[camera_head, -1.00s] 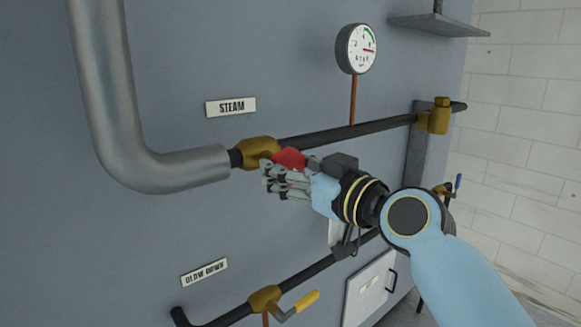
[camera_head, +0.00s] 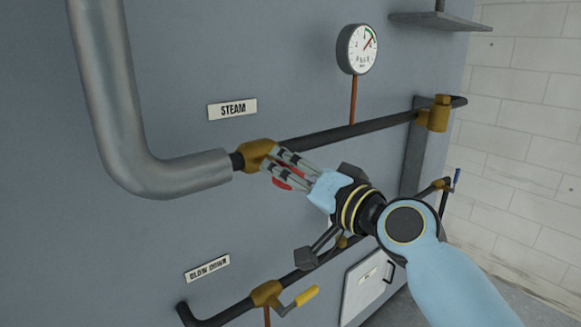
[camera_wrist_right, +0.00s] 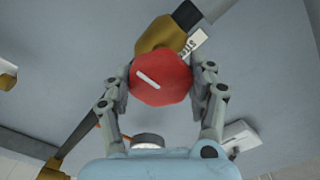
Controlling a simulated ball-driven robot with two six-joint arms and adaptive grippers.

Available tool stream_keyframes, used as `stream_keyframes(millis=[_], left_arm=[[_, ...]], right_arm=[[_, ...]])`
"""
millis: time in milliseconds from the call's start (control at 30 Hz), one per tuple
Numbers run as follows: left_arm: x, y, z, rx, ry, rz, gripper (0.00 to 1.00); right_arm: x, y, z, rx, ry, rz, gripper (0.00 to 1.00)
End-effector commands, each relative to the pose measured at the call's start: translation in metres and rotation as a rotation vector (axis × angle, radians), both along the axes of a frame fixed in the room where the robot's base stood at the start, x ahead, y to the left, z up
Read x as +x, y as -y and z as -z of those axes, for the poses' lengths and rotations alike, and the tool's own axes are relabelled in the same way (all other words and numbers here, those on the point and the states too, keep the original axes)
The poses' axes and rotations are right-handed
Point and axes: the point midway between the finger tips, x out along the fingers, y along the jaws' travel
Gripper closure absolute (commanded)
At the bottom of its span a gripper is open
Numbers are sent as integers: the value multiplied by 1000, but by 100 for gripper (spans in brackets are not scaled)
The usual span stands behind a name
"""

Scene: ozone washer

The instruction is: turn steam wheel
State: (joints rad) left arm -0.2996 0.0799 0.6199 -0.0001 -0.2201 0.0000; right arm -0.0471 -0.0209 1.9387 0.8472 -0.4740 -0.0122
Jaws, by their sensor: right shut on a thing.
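The red steam wheel (camera_wrist_right: 160,78) sits on a brass valve (camera_wrist_right: 160,36) and has a white line across its face. In the head view the wheel (camera_head: 289,178) is mostly hidden behind my fingers, at the brass valve (camera_head: 257,154) below the STEAM label (camera_head: 232,109). My right gripper (camera_head: 285,170) is shut on the wheel. In the wrist view the fingers of my right gripper (camera_wrist_right: 163,85) press on the wheel's left and right sides. My left gripper is not in view.
A pressure gauge (camera_head: 357,49) stands above the dark pipe (camera_head: 345,135). Below are a yellow-handled blow down valve (camera_head: 266,293) and a white hatch (camera_head: 364,290). A thick grey pipe (camera_head: 125,130) bends in from the left.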

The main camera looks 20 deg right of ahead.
Motion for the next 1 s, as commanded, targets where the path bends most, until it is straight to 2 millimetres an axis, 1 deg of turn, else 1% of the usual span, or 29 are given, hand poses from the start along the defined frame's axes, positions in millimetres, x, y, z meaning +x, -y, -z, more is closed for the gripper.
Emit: stream_keyframes(millis=[200, 400, 933, 967, 1000], left_arm=[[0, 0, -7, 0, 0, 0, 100], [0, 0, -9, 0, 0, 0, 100], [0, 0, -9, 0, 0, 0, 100], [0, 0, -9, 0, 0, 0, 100], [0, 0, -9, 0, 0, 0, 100]], right_arm=[[0, 0, 0, 114, -44, 1, 75], [0, 0, 0, 172, -64, 0, 75], [0, 0, 1, 193, -72, 0, 75], [0, 0, 1, 193, -72, 0, 41], [0, 0, 1, 193, -72, 0, 36]])
